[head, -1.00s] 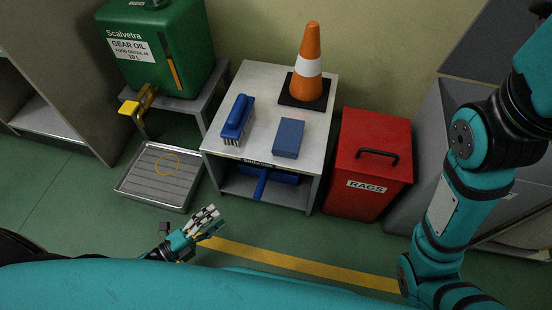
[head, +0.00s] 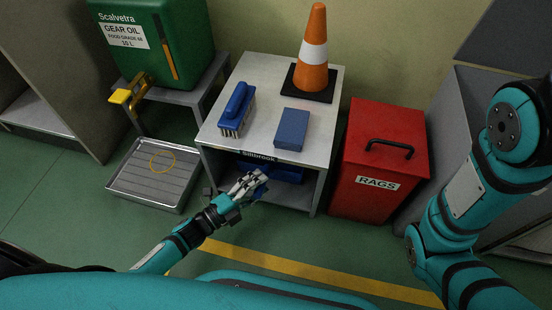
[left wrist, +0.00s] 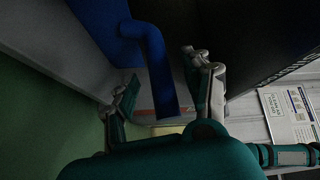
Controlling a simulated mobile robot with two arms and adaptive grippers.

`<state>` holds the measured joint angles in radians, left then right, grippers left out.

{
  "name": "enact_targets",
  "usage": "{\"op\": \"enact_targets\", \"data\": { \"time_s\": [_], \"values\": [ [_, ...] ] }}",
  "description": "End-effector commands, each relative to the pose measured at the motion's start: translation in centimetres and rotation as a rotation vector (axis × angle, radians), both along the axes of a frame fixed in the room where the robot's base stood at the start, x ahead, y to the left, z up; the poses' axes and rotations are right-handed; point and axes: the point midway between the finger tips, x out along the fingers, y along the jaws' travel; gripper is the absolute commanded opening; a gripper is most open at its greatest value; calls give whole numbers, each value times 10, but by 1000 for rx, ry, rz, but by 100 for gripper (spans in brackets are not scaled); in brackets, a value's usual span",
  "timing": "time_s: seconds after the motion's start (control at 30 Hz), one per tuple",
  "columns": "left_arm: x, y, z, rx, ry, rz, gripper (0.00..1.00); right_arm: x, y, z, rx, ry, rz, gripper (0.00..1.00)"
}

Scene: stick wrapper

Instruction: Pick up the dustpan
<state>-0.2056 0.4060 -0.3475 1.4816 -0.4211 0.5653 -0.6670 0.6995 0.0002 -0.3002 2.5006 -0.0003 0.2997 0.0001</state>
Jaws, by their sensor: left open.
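The blue dustpan (head: 287,174) lies on the lower shelf of the small white-topped table (head: 327,100), partly hidden under the top. Its handle points out toward me. My left gripper (head: 256,180) is at the shelf's open front, over the handle. In the left wrist view, the handle (left wrist: 160,72) hangs between the two spread fingers of my left gripper (left wrist: 162,85), and the dustpan's wider body (left wrist: 100,18) is beyond. The gripper is open; contact with the handle cannot be made out. My right arm shows at the right, but its gripper is out of view.
A blue brush (head: 238,108), a blue block (head: 292,128) and an orange cone (head: 314,50) stand on the tabletop. A red rags bin (head: 380,160) is close on the right. A metal tray (head: 150,185) is on the floor at the left. Green floor is clear in front.

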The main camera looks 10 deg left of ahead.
Motion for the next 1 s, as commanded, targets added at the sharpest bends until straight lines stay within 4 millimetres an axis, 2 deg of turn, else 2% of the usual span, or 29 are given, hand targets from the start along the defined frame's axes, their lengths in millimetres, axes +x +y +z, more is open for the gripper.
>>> {"op": "enact_targets", "data": {
  "time_s": [0.07, 0.33, 0.7, 1.0],
  "values": [
    [6, -5, -1, -1, -1, -1, 50, 0, 0, -6, 0, -1, 0, 19],
    [7, -6, 1, -1, 1, 0, 48, 0, 0, -4, -1, -1, 0, 19],
    [7, -6, 1, 0, 1, 0, 0, 0, 0, -4, -1, -1, 0, 19],
    [7, -6, 1, -1, -1, -1, 0, 0, 0, -4, -1, -1, 0, 19]
  ]
}}
